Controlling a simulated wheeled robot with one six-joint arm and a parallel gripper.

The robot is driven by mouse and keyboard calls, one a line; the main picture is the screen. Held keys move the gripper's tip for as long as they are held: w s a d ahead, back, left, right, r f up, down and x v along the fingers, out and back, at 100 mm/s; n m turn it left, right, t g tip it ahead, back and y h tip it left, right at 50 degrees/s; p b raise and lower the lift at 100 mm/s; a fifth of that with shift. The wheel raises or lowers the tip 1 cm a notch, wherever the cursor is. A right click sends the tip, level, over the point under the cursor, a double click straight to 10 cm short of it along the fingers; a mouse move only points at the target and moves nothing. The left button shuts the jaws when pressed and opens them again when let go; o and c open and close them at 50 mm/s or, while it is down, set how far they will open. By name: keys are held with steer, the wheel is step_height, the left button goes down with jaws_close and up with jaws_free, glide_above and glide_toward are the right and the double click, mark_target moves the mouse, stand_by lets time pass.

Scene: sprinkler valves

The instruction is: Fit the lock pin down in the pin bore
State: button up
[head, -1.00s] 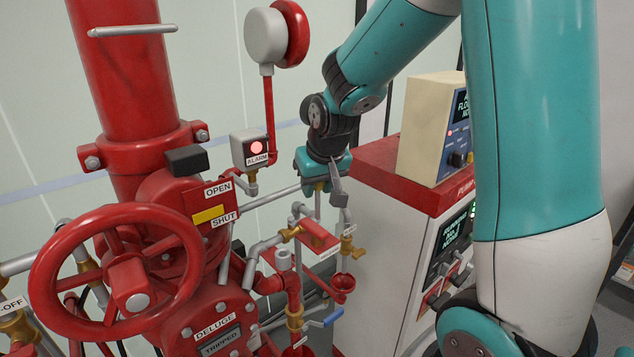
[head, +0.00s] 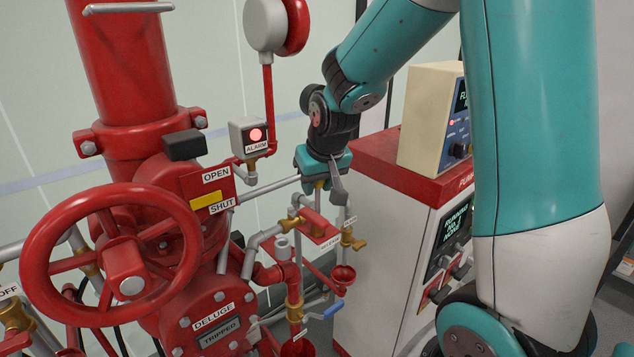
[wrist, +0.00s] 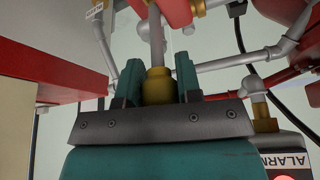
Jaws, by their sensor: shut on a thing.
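My gripper (head: 320,181) is shut on the lock pin, which has a brass head and a grey shaft. The brass head (wrist: 158,87) sits between the two teal fingers in the wrist view, and the shaft runs away from the gripper. In the head view the pin (head: 318,199) hangs upright under the gripper, above the small red release block (head: 318,224) with a white label. The red block also shows at the top of the wrist view (wrist: 173,12). The pin's tip and the pin bore are not clearly seen, so I cannot tell whether the tip is in.
Grey pipes and brass valves (head: 349,239) crowd around the block, with a red cup (head: 342,274) below. The alarm box (head: 249,138) stands to the left. A red-topped cabinet (head: 385,170) is close on the right. A large red handwheel (head: 110,255) is at lower left.

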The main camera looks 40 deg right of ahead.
mark_target(319, 188)
steer(key=shift+f, duration=0.2)
stand_by(0.7)
steer(key=shift+f+b, duration=0.35)
steer(key=shift+b, duration=0.1)
steer(key=shift+f+b, duration=0.85)
steer(key=shift+f, duration=0.2)
steer(key=shift+r, duration=0.15)
steer(key=shift+r+p, duration=1.1)
steer(key=shift+r, duration=0.1)
steer(key=shift+f+b, duration=1.05)
steer(key=shift+f, duration=0.2)
steer(key=o, duration=1.1)
steer(key=shift+c, duration=0.2)
